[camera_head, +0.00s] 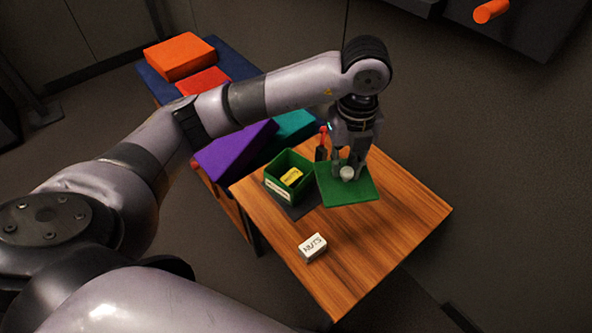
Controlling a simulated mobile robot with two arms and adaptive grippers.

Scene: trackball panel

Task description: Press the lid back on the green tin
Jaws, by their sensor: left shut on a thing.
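The green tin (284,190) stands open on a dark mat (307,207) on the wooden table, with a yellow item (292,177) inside it. The flat green lid (337,193) is just to the right of the tin and has a pale round knob (347,173). My left gripper (349,171) points down over the lid and is shut on its knob. Whether the lid rests on the table or is held just above it is hard to tell. My right gripper is not in view.
A white box marked NUTS (313,248) sits near the table's front left. A red-topped dark item (322,144) stands behind the tin. Purple (233,150), teal (295,126) and orange (180,57) blocks lie beyond the table. The table's right part (420,210) is clear.

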